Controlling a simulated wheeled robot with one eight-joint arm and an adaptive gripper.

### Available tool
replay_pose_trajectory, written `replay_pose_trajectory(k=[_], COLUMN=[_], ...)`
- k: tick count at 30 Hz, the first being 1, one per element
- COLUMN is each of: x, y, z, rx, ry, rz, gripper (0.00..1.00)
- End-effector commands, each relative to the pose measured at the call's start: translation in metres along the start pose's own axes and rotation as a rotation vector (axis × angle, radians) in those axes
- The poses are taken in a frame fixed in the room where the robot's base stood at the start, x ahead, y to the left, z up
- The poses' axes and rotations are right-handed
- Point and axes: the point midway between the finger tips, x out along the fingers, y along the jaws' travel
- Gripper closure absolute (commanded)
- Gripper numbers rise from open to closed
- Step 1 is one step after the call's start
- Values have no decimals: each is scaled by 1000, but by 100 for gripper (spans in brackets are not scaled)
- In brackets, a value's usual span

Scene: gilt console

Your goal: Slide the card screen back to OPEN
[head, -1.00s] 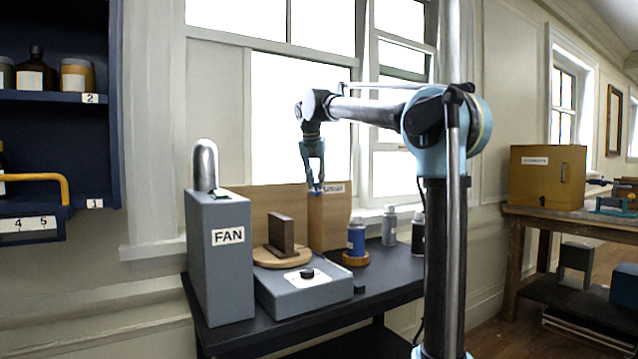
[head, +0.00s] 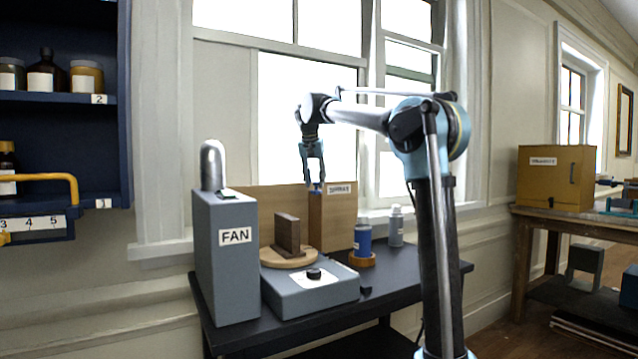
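The card screen (head: 335,220) is a tan upright panel with a small white label near its top, too small to read surely. It stands at the back of the dark table in the head view, in front of the window, beside a round wooden disc (head: 268,260) holding an upright dark brown block (head: 288,235). My gripper (head: 315,186) points down at the top left corner of the screen. It overlaps that corner in the picture; I cannot tell whether it touches. Its fingers are too small to show whether they are open or shut. No OPEN marking is readable.
A grey FAN box (head: 227,270) with a metal pipe stands at the table's left. A grey unit with a black knob (head: 314,273) lies in front. A blue bottle (head: 363,240) and a grey bottle (head: 396,227) stand right of the screen.

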Motion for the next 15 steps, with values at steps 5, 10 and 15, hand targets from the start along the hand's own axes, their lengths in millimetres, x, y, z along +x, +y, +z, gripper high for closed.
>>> replay_pose_trajectory(k=[5, 10, 15], x=[0, -1, -13], y=[1, 1, 1], z=[1, 2, 1], rx=[0, 0, 0], ry=[-2, -3, -4], rz=[2, 2, 3], gripper=[58, 58, 58])
